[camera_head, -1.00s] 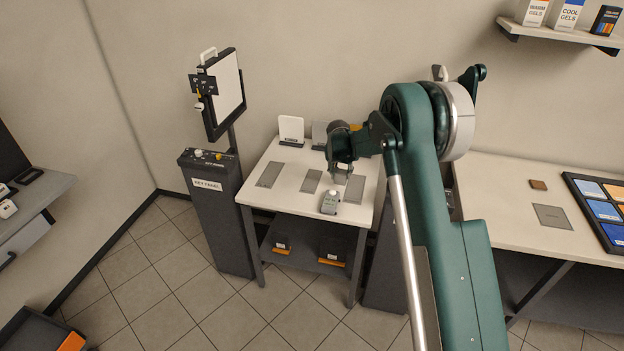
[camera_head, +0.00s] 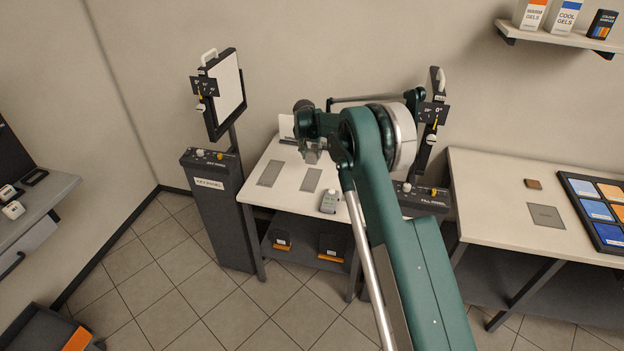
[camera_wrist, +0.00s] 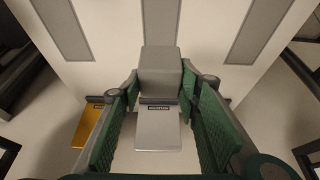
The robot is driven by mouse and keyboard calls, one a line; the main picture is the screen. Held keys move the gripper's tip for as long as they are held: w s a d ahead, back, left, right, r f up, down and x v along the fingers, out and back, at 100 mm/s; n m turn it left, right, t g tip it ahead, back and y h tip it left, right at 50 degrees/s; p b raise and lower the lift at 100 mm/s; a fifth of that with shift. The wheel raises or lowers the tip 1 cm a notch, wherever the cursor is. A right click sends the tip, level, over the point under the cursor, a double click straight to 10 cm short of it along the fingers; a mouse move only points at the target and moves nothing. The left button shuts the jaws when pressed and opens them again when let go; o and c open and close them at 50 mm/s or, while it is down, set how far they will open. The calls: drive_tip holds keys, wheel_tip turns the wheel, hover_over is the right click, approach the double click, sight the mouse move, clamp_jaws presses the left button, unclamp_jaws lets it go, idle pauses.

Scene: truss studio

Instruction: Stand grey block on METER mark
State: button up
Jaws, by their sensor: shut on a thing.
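My gripper (camera_head: 315,150) is over the back part of the small white table (camera_head: 289,200) in the head view. In the wrist view my gripper (camera_wrist: 160,88) is shut on the grey block (camera_wrist: 160,68), which sits between its green fingers. The block is small and partly hidden by the arm in the head view. Flat grey marks lie on the table: a left one (camera_head: 270,173) and a middle one (camera_head: 311,180); a third is hidden by the arm. The wrist view shows three grey strips, including a middle one (camera_wrist: 160,20). I cannot read which is METER.
A white card (camera_head: 287,126) stands at the back. A labelled grey card (camera_wrist: 158,130) and an orange piece (camera_wrist: 95,122) show below the block. Panel posts (camera_head: 215,210) (camera_head: 425,198) flank the table.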

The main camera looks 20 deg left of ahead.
sight(312, 163)
drive_tip(key=shift+f, duration=3.15)
drive_tip(key=shift+f+p, duration=0.45)
drive_tip(key=shift+f, duration=1.4)
drive_tip(key=shift+f+b, duration=0.3)
drive_tip(key=shift+b, duration=0.05)
drive_tip(key=o, duration=0.9)
drive_tip(key=shift+r, duration=0.15)
